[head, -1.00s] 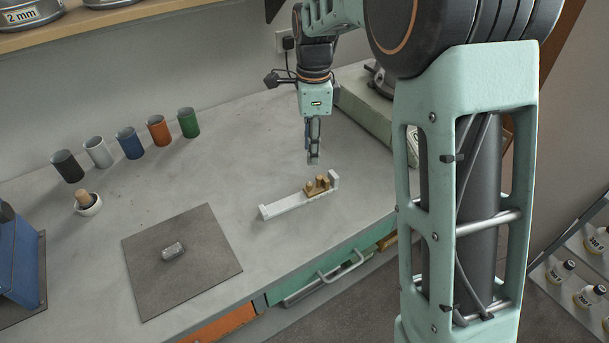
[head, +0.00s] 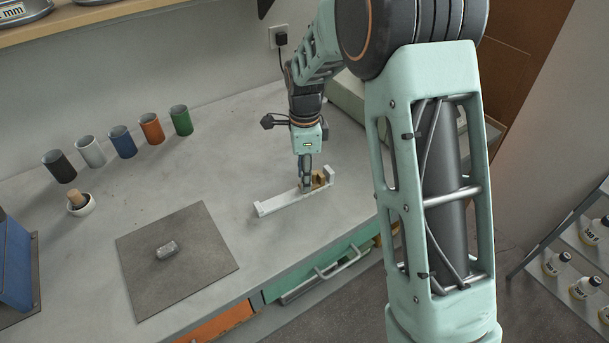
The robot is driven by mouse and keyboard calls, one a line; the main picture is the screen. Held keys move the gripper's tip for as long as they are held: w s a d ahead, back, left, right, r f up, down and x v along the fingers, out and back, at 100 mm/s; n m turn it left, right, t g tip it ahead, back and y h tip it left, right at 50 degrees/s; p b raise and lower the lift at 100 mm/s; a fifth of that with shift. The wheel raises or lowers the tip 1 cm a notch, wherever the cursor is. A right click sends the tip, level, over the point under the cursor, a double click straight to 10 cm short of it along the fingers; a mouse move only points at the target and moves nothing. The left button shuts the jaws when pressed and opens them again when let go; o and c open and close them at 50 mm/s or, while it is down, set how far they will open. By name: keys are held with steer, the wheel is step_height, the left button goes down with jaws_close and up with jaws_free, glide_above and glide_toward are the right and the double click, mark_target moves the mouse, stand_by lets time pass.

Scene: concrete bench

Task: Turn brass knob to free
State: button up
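The brass knob piece (head: 319,178) sits near the right end of a white rail-like holder (head: 282,206) on the bench. Only part of the brass shows; my gripper hides the rest. My gripper (head: 306,187) points down with its fingertips at the brass, on its left side in the picture. The fingers look close together, but I cannot tell whether they are closed on the knob or only beside it.
A dark square mat (head: 200,225) with a small grey metal block (head: 167,249) lies left of the holder. Several coloured cups (head: 122,142) and a mortar with pestle (head: 80,206) stand further left. A blue object (head: 15,270) is at the left edge. Bare bench lies between mat and holder.

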jaws_close()
steer(key=shift+n, duration=0.4)
steer(key=n, duration=0.3)
steer(key=shift+n, duration=0.3)
steer(key=n, duration=0.4)
steer(key=shift+n, duration=0.3)
stand_by(0.4)
jaws_free()
